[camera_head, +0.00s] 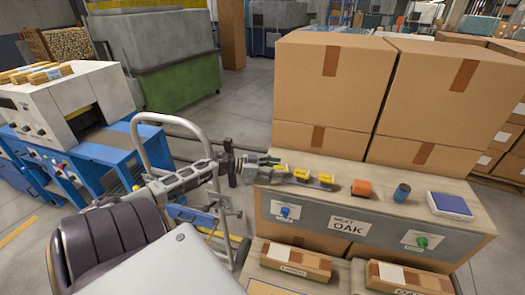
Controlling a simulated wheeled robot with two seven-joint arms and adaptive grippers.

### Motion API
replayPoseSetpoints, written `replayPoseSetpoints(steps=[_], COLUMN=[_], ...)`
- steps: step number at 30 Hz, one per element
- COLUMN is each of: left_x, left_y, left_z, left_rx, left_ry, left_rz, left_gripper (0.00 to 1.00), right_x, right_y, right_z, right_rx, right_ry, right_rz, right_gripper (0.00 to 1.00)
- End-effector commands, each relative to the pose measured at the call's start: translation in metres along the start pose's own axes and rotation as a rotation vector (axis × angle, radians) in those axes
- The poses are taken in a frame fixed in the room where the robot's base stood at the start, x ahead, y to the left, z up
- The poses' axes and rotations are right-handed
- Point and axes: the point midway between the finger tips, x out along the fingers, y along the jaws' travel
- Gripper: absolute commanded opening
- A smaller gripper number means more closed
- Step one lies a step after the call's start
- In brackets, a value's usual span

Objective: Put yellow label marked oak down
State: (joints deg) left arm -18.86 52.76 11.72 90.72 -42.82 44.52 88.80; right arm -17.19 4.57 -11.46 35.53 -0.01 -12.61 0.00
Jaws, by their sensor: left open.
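Several small yellow labels or label stacks (302,174) sit in a row in a grey holder at the left of the wooden bench top (345,184). Their print is too small to read, so I cannot tell which is marked oak. My left gripper (238,166) is open at the bench's left end, just left of the yellow row. I see no label between its fingers. A panel on the bench front carries an OAK sign (350,228). My right gripper is not in view.
An orange block (361,188), a blue cylinder (402,192) and a blue-and-white pad (450,206) stand on the bench. Large cardboard boxes (330,85) rise behind it. A grey hand truck (190,128) and a blue machine (85,150) stand left.

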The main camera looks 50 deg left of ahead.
Motion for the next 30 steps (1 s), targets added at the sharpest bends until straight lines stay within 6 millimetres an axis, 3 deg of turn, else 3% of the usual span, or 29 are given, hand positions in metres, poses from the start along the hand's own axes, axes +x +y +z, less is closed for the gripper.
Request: replayPoseSetpoints(steps=[8,30], left_x=[0.001,-0.055], left_y=[0.000,0.000], left_z=[0.003,0.002], left_rx=[0.000,-0.001], left_ry=[0.001,-0.002], left_rz=[0.000,0.000], left_gripper=[0.60,0.60], right_x=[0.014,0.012], right_y=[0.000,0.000], right_z=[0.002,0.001], right_rx=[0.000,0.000], right_ry=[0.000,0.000], right_rz=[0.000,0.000], right_gripper=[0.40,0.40])
